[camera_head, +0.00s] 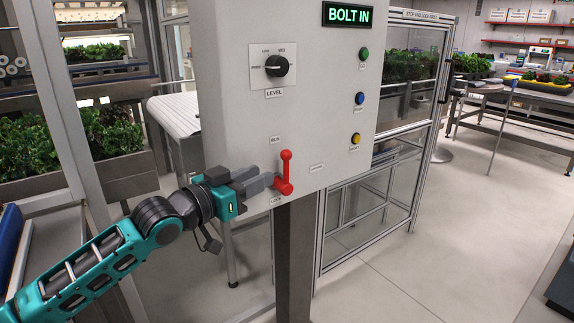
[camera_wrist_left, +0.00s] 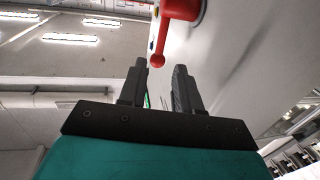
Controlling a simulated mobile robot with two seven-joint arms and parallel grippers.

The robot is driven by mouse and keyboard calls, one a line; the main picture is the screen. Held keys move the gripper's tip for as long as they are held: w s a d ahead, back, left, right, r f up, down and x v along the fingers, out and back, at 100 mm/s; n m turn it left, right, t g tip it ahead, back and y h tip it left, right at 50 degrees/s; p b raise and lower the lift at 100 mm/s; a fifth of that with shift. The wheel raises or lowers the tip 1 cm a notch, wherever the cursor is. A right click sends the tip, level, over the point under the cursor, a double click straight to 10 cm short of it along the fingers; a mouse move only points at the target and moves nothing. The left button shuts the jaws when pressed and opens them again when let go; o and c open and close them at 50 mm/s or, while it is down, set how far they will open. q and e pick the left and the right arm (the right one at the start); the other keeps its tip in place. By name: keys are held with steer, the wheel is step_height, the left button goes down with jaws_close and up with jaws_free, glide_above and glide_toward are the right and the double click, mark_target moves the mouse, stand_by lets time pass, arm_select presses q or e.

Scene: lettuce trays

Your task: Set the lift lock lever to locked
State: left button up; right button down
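The red lift lock lever (camera_head: 286,168) is on the lower front of the grey control box (camera_head: 225,110). Its ball end points up toward the small upper label, and the label below it reads LOCK. My left gripper (camera_head: 268,180) is just left of the lever, its fingers pointing at it. In the left wrist view the fingers (camera_wrist_left: 162,75) are apart with nothing between them. The lever's red ball (camera_wrist_left: 157,60) shows just past the fingertips; I cannot tell if they touch. My right gripper is not in view.
The box's display (camera_head: 347,15) reads BOLT IN. A black LEVEL knob (camera_head: 277,66) sits above the lever. Green, blue and yellow buttons (camera_head: 360,98) line the box's right side. Lettuce racks (camera_head: 105,135) stand left; a glazed frame (camera_head: 385,190) stands right.

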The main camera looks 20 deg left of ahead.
mark_target(286, 161)
arm_select(q)
steer(key=x, duration=0.9)
steer(key=shift+b, duration=0.35)
steer(key=c, duration=0.6)
jaws_close()
steer(key=shift+a+r, duration=0.1)
steer(key=shift+r, duration=0.1)
